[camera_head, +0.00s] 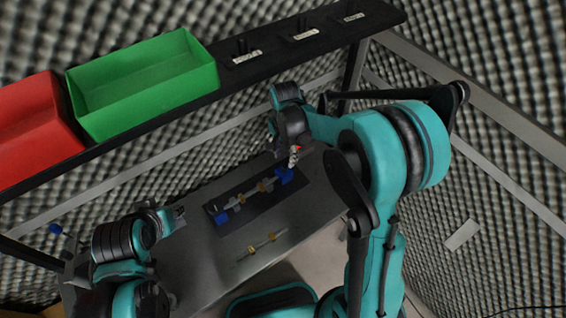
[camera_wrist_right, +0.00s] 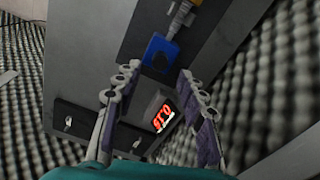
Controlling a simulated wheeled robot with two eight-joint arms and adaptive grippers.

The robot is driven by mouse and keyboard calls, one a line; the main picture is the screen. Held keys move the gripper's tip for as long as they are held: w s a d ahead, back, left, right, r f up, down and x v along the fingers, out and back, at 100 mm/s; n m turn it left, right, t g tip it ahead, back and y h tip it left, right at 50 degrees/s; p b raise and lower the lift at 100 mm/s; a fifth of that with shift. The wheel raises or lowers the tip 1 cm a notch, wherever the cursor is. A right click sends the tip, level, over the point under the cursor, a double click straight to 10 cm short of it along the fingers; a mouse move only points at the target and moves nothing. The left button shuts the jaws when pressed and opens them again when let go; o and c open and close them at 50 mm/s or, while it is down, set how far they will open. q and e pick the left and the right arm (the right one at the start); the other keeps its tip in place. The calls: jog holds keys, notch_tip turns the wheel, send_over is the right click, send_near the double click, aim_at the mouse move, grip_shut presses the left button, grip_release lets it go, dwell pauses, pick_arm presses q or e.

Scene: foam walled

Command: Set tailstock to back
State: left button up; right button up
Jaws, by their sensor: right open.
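A dark fixture plate (camera_head: 240,198) lies on the grey table. It carries a shaft with yellowish rings (camera_head: 262,186) between two blue blocks, one at the right end (camera_head: 285,175) and one at the left end (camera_head: 221,217). I cannot tell for sure which is the tailstock. My right gripper (camera_head: 294,160) is over the right block. In the right wrist view, my right gripper (camera_wrist_right: 158,75) is open and empty, and a blue block (camera_wrist_right: 160,51) shows just beyond and between its fingertips. My left gripper (camera_head: 179,213) is left of the fixture; its jaws are too small to read.
A loose shaft with yellow rings (camera_head: 262,244) lies on the table in front of the fixture. A red bin (camera_head: 35,130) and a green bin (camera_head: 140,88) stand on a dark shelf behind. A red digit display (camera_wrist_right: 163,118) shows between the right fingers. Grey foam walls surround the place.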

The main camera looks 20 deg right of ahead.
aim_at(285, 166)
notch_tip(285, 166, down, 4)
jog(key=shift+f+b, duration=0.2)
jog(key=shift+b, duration=0.2)
grip_shut()
jog(key=shift+w+d, duration=0.3)
jog(key=shift+d, duration=0.5)
jog(key=shift+w+d, duration=0.25)
jog(key=shift+d, duration=0.5)
jog(key=shift+c, duration=1.9)
grip_release()
jog(key=o, duration=0.4)
jog(key=shift+d, duration=0.1)
